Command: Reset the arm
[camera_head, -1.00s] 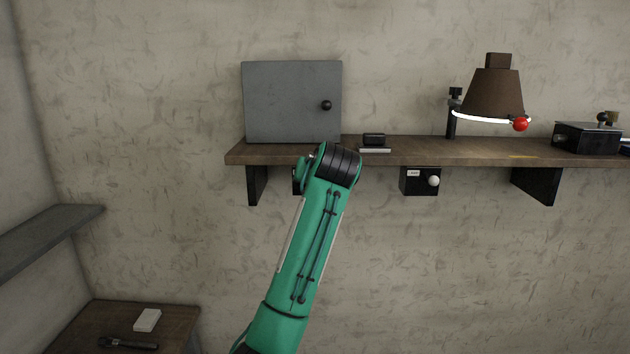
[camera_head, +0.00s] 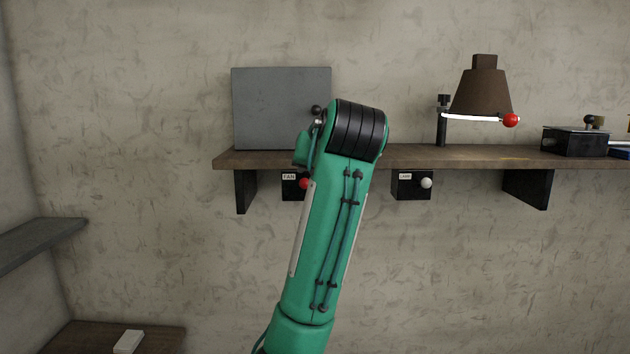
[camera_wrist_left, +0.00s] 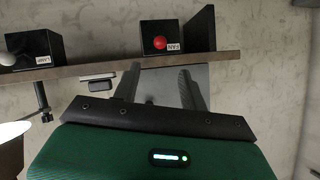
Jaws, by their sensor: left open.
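My green arm stands upright in the middle of the head view, its black banded joint in front of the shelf; its gripper does not show there. In the left wrist view, which is upside down, my left gripper (camera_wrist_left: 158,76) has its two dark fingers spread apart with nothing between them. The fan box (camera_head: 294,184) with a red button hangs under the shelf beside my arm, and also shows in the left wrist view (camera_wrist_left: 178,34). The lamp box (camera_head: 411,186) with a white knob hangs farther right. My right gripper is in neither view.
A wooden shelf (camera_head: 460,157) runs along the wall. On it stand a grey cabinet (camera_head: 270,105), a brown lamp (camera_head: 482,93) and a black box (camera_head: 572,142). A lower table (camera_head: 90,338) with a white block (camera_head: 128,342) is at the left.

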